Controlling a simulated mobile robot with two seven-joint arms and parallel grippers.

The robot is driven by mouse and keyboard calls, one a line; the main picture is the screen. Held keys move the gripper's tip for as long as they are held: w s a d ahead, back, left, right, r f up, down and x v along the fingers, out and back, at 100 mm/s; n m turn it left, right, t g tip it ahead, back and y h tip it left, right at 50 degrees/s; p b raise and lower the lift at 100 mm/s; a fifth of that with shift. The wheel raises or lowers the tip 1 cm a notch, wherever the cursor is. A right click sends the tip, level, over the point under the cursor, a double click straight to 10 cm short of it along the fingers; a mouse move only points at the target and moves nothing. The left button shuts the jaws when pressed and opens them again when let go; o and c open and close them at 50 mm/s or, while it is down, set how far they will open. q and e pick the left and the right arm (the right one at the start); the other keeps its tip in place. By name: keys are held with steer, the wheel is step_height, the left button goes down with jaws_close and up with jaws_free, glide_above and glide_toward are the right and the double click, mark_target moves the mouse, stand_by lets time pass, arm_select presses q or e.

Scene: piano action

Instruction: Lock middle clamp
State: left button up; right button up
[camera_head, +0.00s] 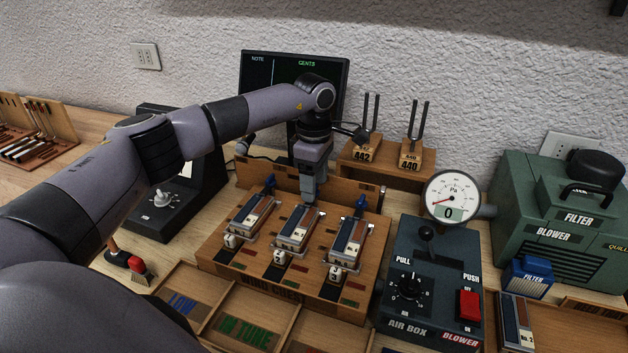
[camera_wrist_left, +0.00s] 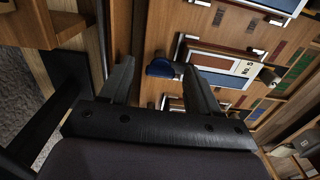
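My left gripper (camera_head: 309,196) points down at the back end of the middle reed slot (camera_head: 297,230) on the wooden stand. The middle clamp is hidden behind it in the head view. In the left wrist view, the two dark fingers (camera_wrist_left: 160,85) are apart, and a blue clamp handle (camera_wrist_left: 160,68) shows between them with no visible contact. It sits at the end of the middle slot. The left clamp's blue handle (camera_head: 270,182) and the right clamp's blue handle (camera_head: 361,203) show on either side. My right gripper is out of view.
An air box (camera_head: 430,275) with a gauge (camera_head: 452,196) stands right of the stand. Tuning forks on wooden blocks (camera_head: 411,157) and a screen (camera_head: 262,75) are behind. Compartment trays (camera_head: 215,310) lie in front. A green blower (camera_head: 560,220) is at far right.

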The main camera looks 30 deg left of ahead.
arm_select(q)
step_height(320, 180, up, 7)
steer(key=shift+r+b, duration=0.1)
steer(key=shift+b, duration=0.35)
steer(key=shift+s, duration=0.1)
stand_by(0.5)
